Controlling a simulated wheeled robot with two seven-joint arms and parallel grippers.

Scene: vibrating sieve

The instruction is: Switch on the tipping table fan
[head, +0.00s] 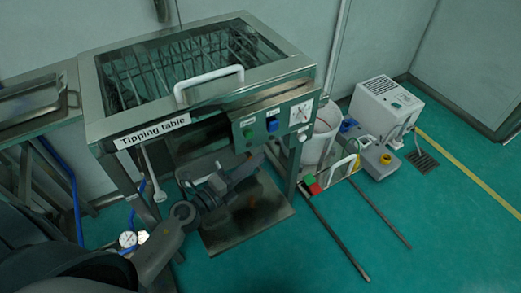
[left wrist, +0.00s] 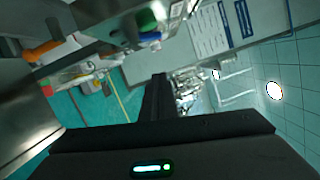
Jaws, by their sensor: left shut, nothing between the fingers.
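The tipping table (head: 150,134) is a steel frame with a grille top and a white handle (head: 208,83). On its front right is a control panel (head: 262,117) with a green button (head: 248,134), a blue switch (head: 272,125) and a white dial (head: 300,113). The green button (left wrist: 147,19) and blue switch (left wrist: 150,37) also show at the top of the left wrist view. My left gripper (head: 258,160) is shut and empty, just below the panel and apart from the buttons in the picture. Its dark fingers (left wrist: 158,90) point up the left wrist view. My right gripper is out of view.
A steel lower shelf (head: 245,222) lies under the table. To the right stand a white bucket (head: 320,135), a white machine box (head: 385,108) and red and green blocks (head: 312,185). Two dark bars lie on the green floor (head: 440,230), which is clear at the lower right.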

